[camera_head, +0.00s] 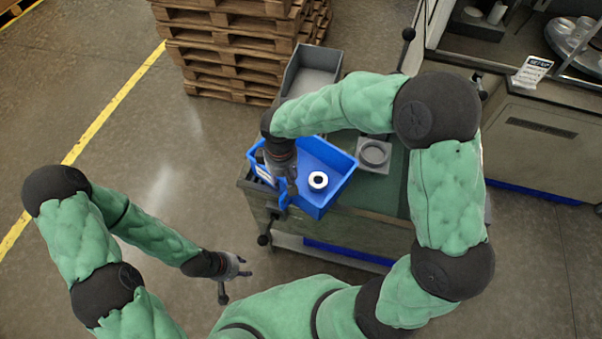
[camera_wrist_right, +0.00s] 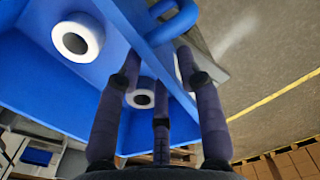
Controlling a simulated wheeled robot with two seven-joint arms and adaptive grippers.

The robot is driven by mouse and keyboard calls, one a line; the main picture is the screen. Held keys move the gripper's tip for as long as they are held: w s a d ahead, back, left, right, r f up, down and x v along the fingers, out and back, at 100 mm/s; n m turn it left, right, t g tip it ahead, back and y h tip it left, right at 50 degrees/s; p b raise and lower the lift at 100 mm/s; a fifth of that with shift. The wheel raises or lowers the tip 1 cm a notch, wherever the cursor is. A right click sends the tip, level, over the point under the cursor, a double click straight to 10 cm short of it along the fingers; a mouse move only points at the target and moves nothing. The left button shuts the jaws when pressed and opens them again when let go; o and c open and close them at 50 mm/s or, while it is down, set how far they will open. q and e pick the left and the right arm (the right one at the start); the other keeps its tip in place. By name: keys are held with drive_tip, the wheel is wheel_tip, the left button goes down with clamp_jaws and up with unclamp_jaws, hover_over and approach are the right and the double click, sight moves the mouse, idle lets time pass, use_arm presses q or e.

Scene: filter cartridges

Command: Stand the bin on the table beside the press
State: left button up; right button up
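The blue bin (camera_head: 335,158) is at the left end of the table (camera_head: 385,192), over its front left corner. I cannot tell whether it rests there or hangs slightly above. A white ring-shaped cartridge (camera_head: 318,180) is inside; the right wrist view shows two cartridges, one nearer (camera_wrist_right: 78,38) and one between my fingers (camera_wrist_right: 140,98). My right gripper (camera_head: 284,180) points down at the bin's left wall, its fingers around the wall near the blue handle (camera_wrist_right: 178,20). My left gripper (camera_head: 236,282) is open and empty over the floor. I cannot clearly identify the press; my right arm covers part of the table.
A grey fixture (camera_head: 374,153) with a round recess sits on the table right of the bin. A grey tray (camera_head: 312,72) is behind. Stacked pallets (camera_head: 235,50) stand at the back left. A workbench (camera_head: 540,130) stands at right. The floor at left is clear.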

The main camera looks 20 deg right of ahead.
wheel_tip(320, 180, down, 3)
drive_tip(key=shift+r+b, duration=0.1)
drive_tip(key=shift+b, duration=0.2)
clamp_jaws()
drive_tip(key=shift+r, duration=0.2)
